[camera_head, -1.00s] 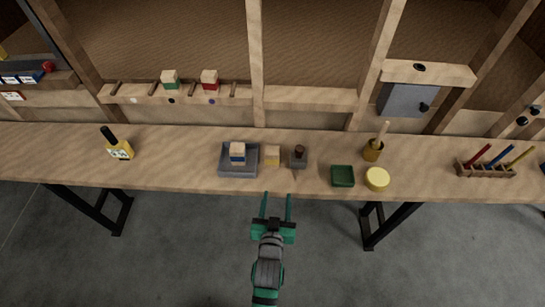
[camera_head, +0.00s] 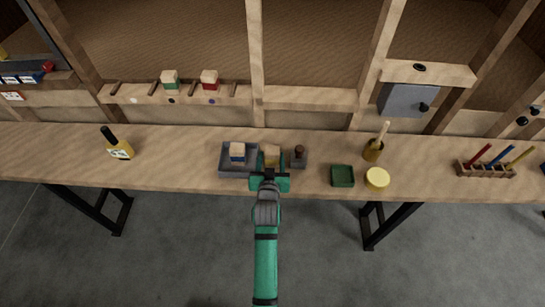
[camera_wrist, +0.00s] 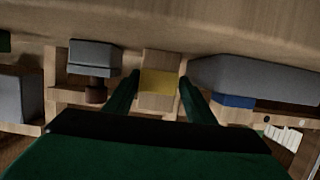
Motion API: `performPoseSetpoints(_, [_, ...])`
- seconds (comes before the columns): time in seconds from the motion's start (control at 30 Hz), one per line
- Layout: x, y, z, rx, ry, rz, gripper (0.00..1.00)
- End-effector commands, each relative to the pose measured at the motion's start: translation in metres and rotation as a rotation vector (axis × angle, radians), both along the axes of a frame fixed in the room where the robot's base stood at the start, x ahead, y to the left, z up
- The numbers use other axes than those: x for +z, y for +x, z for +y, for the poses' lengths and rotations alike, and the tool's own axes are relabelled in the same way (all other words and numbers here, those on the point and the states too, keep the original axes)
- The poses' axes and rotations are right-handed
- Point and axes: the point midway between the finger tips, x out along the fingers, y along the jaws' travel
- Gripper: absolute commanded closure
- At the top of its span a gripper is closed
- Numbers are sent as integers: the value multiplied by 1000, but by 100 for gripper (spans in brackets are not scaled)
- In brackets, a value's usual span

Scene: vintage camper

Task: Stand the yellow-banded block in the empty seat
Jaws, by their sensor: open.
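The yellow-banded block (camera_head: 272,151) stands on the workbench, pale wood above a yellow band. It also shows in the wrist view (camera_wrist: 160,82). My gripper (camera_wrist: 159,78) is open, with a green finger on each side of the block. Whether the fingers touch it is unclear. In the head view my gripper (camera_head: 270,167) partly covers the block. On the wall ledge (camera_head: 182,98), a green-banded block (camera_head: 170,80) and a red-banded block (camera_head: 209,80) stand between pegs. The leftmost seat (camera_head: 135,92) between pegs is empty.
A dark-knobbed grey item (camera_head: 299,156) is close right.

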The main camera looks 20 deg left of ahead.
Motion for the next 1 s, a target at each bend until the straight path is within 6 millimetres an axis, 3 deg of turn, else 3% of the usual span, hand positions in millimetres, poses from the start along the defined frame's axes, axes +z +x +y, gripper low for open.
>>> performPoseSetpoints(0.4, [-8, 46, 10, -1, -1, -1, 50])
performPoseSetpoints(0.7, [-10, 50, 11, -1, 0, -2, 50])
performPoseSetpoints(0.73, [-10, 50, 11, -1, 0, -2, 52])
performPoseSetpoints(0.87, [-10, 50, 11, -1, 0, -1, 83])
performPoseSetpoints(1.0, [-9, 50, 11, -1, 0, -2, 88])
